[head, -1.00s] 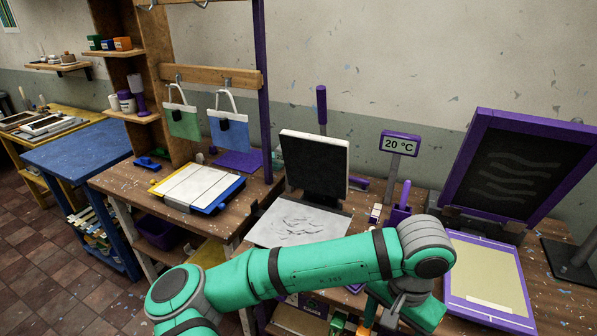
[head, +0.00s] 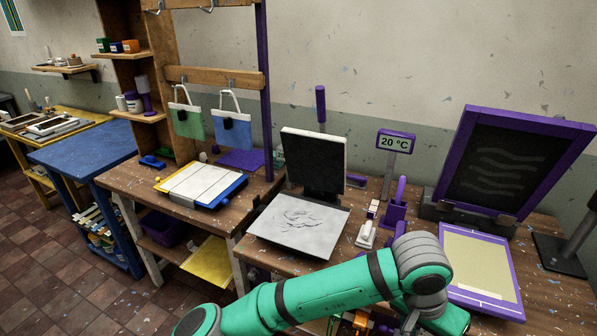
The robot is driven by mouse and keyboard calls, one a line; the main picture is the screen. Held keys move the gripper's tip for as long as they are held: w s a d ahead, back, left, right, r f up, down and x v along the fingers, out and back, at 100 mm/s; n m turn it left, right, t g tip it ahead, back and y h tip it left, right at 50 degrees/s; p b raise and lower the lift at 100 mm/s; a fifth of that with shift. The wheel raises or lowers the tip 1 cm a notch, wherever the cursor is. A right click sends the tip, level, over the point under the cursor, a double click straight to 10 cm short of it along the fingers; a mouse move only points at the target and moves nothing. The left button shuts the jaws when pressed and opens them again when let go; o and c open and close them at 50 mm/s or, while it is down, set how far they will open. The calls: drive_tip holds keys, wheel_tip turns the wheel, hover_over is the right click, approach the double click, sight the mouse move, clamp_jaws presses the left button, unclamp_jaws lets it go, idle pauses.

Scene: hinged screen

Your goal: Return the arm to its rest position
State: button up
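My green arm (head: 325,292) reaches in from the bottom of the head view, with its grey wrist joint (head: 420,265) in front of the bench's right part. Past that joint, a green link (head: 445,318) points down to the bottom edge. My gripper's fingers do not show, so whether they are open or hold anything is hidden. The purple-framed hinged screen (head: 510,160) stands raised and tilted back at the right. A purple-framed board (head: 482,265) with a beige sheet lies in front of it, just right of my wrist.
A black heat press (head: 315,165) stands open over a grey plate with a sketch (head: 298,222). A small white-topped tool (head: 367,235) and a purple holder (head: 395,212) sit close behind my arm. A 20 °C display (head: 396,141) stands behind. Bags hang at left.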

drive_tip(key=w+d+r+n+t+h, duration=0.2)
drive_tip(key=d+r+h, duration=0.2)
drive_tip(key=d+h, duration=0.2)
drive_tip(key=w+d+r+n+t+h, duration=0.1)
drive_tip(key=d+r+n+t+h, duration=0.1)
drive_tip(key=d+r+t+h, duration=0.3)
drive_tip(key=s+a+f+n+t+y, duration=0.1)
drive_tip(key=a+f+n+t+y, duration=0.9)
drive_tip(key=a+f, duration=0.85)
drive_tip(key=s+a+f+m+y, duration=0.2)
drive_tip(key=s+a+f, duration=0.1)
drive_tip(key=s+a, duration=0.6)
drive_tip(key=s+a+f+m+g+y, duration=0.1)
drive_tip(key=s+a+f+m+y, duration=0.1)
drive_tip(key=s+a, duration=0.7)
drive_tip(key=s+f+y, duration=0.1)
drive_tip(key=s, duration=0.4)
drive_tip(key=shift+s+a+f, duration=0.15)
drive_tip(key=shift+s+a, duration=0.2)
drive_tip(key=shift+s, duration=0.05)
